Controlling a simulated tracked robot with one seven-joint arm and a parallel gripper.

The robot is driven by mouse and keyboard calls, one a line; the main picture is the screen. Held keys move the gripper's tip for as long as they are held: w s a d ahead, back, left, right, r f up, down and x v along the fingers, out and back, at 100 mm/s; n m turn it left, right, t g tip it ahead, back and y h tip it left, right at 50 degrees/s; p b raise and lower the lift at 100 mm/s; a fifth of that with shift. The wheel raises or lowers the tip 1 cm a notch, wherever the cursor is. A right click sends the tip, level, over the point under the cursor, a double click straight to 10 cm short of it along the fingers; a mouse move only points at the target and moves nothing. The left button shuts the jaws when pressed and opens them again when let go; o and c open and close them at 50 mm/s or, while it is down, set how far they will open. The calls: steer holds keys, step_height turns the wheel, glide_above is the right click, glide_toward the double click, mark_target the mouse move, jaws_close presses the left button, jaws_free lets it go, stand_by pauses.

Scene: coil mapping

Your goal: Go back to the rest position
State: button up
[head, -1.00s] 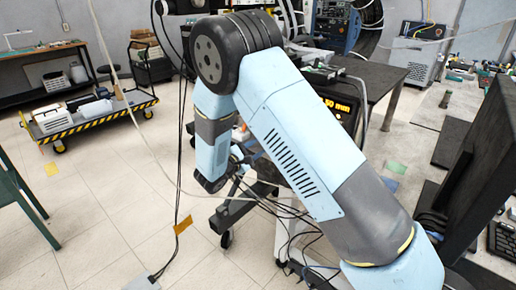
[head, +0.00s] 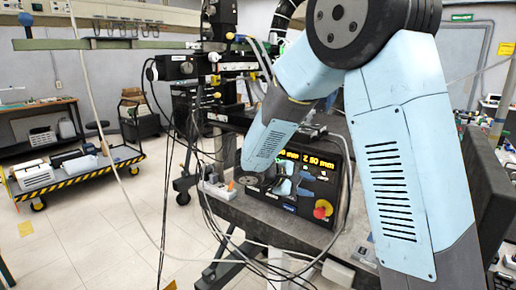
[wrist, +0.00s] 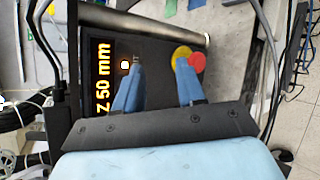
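My light-blue and grey arm reaches up, bends at a dark elbow joint and comes down toward a black controller box (head: 335,170). The box has a lit yellow readout ending in "50 mm" and a red knob on a yellow base (head: 322,209). My gripper (wrist: 160,64) shows two blue fingers standing apart with nothing between them. In the wrist view the fingers point over the box's dark front, between the "Z 50 mm" readout (wrist: 103,77) and the red knob (wrist: 197,63). In the head view the gripper is small in front of the box; whether it touches is unclear.
A dark measuring rig with several cables (head: 195,68) stands behind the arm. Cables hang beside the forearm. A grey table (head: 285,226) carries the box. A yellow-and-black-edged cart (head: 75,172) stands at left, with open tiled floor (head: 95,245) before it.

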steer(key=s+d+r+m+g+y, duration=0.3)
steer(key=s+d+r, duration=0.1)
steer(key=s+d, duration=0.3)
steer(key=s+d+r+m+t+y, duration=0.1)
steer(key=s+r+m+t+y, duration=0.1)
steer(key=s, duration=0.8)
steer(key=s+d+r+m+t+y, duration=0.1)
steer(key=s+r+m+y, duration=0.4)
steer(key=s, duration=0.5)
steer(key=shift+r+m+t+y, duration=0.3)
steer(key=shift+r+t+y, duration=0.2)
steer(key=shift+r+y, duration=0.35)
